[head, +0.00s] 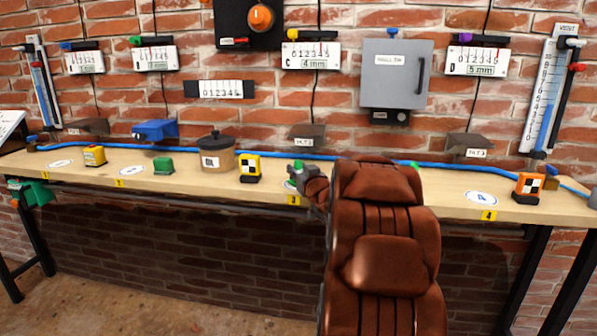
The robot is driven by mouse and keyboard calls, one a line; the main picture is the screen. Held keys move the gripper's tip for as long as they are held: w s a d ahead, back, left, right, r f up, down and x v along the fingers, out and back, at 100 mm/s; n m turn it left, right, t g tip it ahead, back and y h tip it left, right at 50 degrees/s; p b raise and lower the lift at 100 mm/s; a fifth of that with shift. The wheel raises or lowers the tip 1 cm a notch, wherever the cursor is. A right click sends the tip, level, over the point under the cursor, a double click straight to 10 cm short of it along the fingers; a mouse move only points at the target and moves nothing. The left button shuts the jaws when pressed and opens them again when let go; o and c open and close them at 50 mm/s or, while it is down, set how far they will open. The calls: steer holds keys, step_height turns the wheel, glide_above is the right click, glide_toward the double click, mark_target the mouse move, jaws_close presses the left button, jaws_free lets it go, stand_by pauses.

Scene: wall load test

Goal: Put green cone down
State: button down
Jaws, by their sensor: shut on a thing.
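My gripper (297,177) is small, grey and partly hidden at the end of my brown arm. It is low over the bench at the white spot (290,186) behind the yellow 3 tag. A little green shows at the gripper, and I take it to be the green cone (298,165), shut in the jaws and mostly hidden. I cannot tell whether the cone touches the bench. Another small green piece (414,165) shows just right of my arm; its shape is unclear.
The wooden bench (340,168) runs along a brick wall. A yellow marker block (249,168), a lidded pot (217,153) and a green block (163,166) stand left of my gripper. An orange marker block (528,187) stands far right. A blue hose (285,154) lies along the back. My arm hides the bench's middle.

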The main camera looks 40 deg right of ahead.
steer(key=c, duration=0.8)
jaws_free()
steer(key=shift+f, duration=0.15)
steer(key=shift+c, duration=0.2)
steer(key=p+v, duration=0.1)
steer(key=v, duration=1.1)
steer(key=shift+p, duration=0.3)
